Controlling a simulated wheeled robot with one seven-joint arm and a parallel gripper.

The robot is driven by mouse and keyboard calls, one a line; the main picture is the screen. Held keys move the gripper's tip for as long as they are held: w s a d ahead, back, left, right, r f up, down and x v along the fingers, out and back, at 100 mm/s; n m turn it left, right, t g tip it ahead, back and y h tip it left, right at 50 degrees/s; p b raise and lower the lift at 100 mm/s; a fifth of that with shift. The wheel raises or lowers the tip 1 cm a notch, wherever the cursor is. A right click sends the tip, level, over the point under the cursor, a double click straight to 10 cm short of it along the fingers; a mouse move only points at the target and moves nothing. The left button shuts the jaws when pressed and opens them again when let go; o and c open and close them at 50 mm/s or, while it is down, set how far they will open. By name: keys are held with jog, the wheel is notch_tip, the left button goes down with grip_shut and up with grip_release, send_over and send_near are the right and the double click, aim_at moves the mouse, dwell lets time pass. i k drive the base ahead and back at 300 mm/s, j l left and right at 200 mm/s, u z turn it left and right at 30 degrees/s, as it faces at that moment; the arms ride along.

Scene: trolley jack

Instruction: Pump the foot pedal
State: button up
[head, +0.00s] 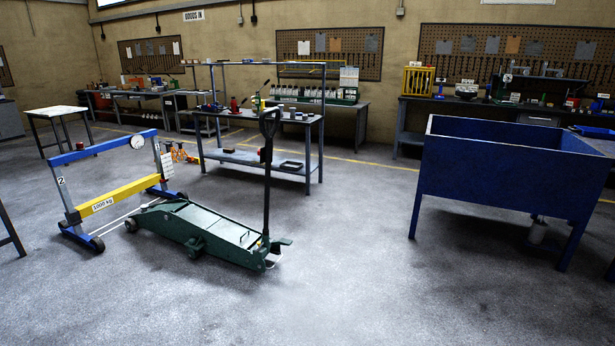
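A green trolley jack (205,228) stands on the floor left of centre. Its long low body points left, toward a blue and yellow frame. A dark upright handle (267,190) with a loop grip rises from its right end. A small green plate (284,242), which looks like the foot pedal, sticks out to the right at the handle's foot. It is small in the picture, and I cannot tell whether it is pressed. My gripper is not in view.
The blue frame with a yellow beam (106,202) and a gauge stands at the jack's left end. A workbench (255,160) stands behind the jack. A blue bin on legs (500,170) stands at the right. The floor in front and between jack and bin is clear.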

aim_at(283, 241)
jog(key=i+l, duration=0.1)
jog(key=i, duration=5.95)
